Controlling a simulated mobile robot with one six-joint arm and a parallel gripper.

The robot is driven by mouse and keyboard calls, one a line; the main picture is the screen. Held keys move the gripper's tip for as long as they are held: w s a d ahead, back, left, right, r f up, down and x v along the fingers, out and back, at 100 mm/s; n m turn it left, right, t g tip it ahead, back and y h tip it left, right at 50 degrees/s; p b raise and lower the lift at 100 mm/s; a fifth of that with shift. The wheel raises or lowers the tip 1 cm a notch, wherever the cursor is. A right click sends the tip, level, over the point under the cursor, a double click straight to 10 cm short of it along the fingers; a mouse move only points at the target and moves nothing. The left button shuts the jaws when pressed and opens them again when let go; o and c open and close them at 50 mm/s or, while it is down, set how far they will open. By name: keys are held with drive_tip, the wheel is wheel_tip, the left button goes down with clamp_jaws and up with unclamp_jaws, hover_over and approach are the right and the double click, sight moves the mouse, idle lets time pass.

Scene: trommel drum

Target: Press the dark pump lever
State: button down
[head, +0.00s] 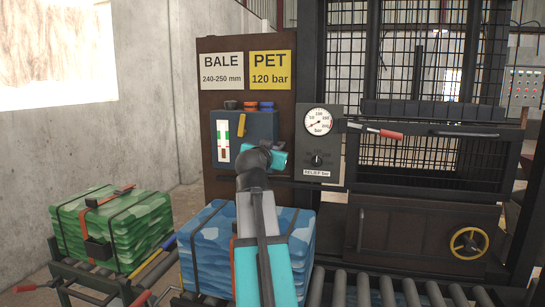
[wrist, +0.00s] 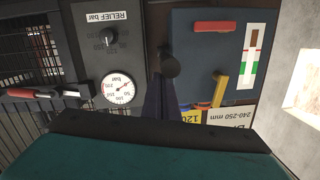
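A dark round knob (wrist: 170,66), which looks like the end of the dark pump lever, stands out at the edge of the blue-grey pump box (wrist: 190,40) in the wrist view. My gripper (wrist: 160,82) has its dark fingers close together, seemingly shut and empty, with the tips overlapping the view just beside the knob. I cannot tell whether they touch it. In the head view the pump box (head: 262,124) hangs on the brown board, and my teal gripper (head: 277,158) is in front of its lower right. The lever and fingertips are hidden there by my arm.
A yellow lever (head: 242,126) and a red handle (wrist: 215,27) are on the same box. A pressure gauge (head: 318,122) and a red-gripped lever (head: 385,133) are to the right. A blue bale (head: 203,250) stands below; a green bale (head: 112,228) is at left.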

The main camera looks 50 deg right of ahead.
drive_tip(key=f+v, duration=0.1)
drive_tip(key=v, duration=0.8)
drive_tip(key=shift+a+r+b, duration=0.2)
drive_tip(key=shift+a+b, duration=0.15)
drive_tip(key=shift+a, duration=0.1)
drive_tip(key=shift+s, duration=0.15)
idle(0.3)
drive_tip(key=shift+r, duration=0.1)
